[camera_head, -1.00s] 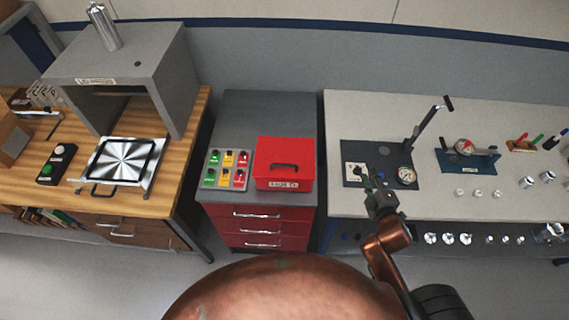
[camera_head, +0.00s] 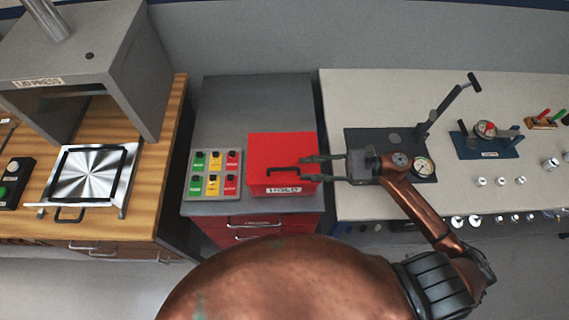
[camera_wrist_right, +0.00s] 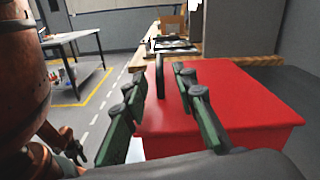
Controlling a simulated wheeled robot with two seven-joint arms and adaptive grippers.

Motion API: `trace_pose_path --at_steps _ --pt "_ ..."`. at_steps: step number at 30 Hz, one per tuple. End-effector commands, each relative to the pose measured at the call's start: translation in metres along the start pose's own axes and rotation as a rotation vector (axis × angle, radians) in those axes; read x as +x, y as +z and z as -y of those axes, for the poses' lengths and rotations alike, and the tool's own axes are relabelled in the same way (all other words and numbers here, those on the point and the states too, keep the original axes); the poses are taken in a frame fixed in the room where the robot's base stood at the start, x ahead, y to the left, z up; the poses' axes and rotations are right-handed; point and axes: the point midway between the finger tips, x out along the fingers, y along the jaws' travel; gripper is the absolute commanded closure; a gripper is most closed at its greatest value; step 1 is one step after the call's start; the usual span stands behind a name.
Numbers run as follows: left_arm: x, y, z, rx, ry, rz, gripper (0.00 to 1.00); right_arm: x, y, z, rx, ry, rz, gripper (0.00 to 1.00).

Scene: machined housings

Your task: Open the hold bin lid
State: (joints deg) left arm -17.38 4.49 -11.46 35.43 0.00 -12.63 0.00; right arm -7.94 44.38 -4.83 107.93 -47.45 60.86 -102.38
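The red hold bin (camera_head: 265,148) stands on the grey cabinet top, its lid shut, with a white label on its front. A dark bar handle (camera_head: 284,170) sits on the lid; it also shows in the right wrist view (camera_wrist_right: 160,78). My right gripper (camera_head: 304,168) reaches in from the right over the lid, fingers open. In the right wrist view the open green-padded fingers (camera_wrist_right: 165,92) point along the lid, with the handle just ahead and roughly between the tips. I cannot tell whether they touch it. My left gripper is not in view.
A panel of coloured labelled switches (camera_head: 214,174) lies left of the bin. A press (camera_head: 90,70) and shiny plate (camera_head: 92,174) stand on the wooden bench at left. A dark lever fixture (camera_head: 375,140) on the pale right bench is close to my right arm.

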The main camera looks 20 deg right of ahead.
Motion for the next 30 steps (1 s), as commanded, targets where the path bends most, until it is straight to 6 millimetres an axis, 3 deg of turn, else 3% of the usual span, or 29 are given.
trace_pose_path --at_steps 4,12,24,30 --pt "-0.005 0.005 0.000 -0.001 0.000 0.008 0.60 0.025 0.003 0.000 -0.002 0.003 0.005 0.74" --pt "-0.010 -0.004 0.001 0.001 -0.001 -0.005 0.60 0.061 0.003 0.001 0.002 0.000 0.005 0.74" --pt "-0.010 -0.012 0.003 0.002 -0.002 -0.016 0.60 0.070 0.001 0.000 0.003 -0.004 0.003 0.74" --pt "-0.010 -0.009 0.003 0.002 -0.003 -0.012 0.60 0.069 0.002 0.000 0.003 -0.004 0.003 0.87"
